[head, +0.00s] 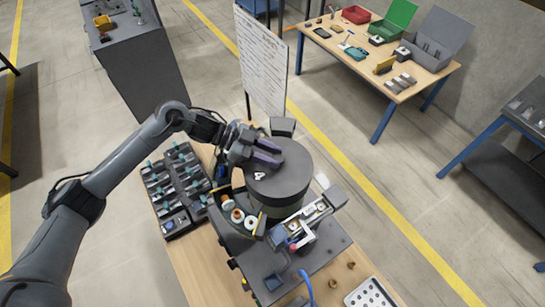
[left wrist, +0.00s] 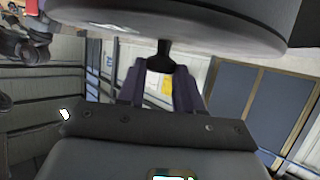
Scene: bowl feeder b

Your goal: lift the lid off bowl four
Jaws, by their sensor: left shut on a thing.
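In the left wrist view my gripper (left wrist: 160,85) is shut on the black knob (left wrist: 162,58) of the lid, whose broad disc (left wrist: 200,22) fills the top of that view. I cannot tell whether the lid rests on the bowl or is slightly raised. My right gripper is not in view.
A black parts tray (head: 175,187) lies left of the bowl. Orange and white spools (head: 238,215) and a small mechanism (head: 300,225) stand close in front. A white text board (head: 262,60) stands behind. A perforated white tray (head: 370,295) lies at the bench's front right.

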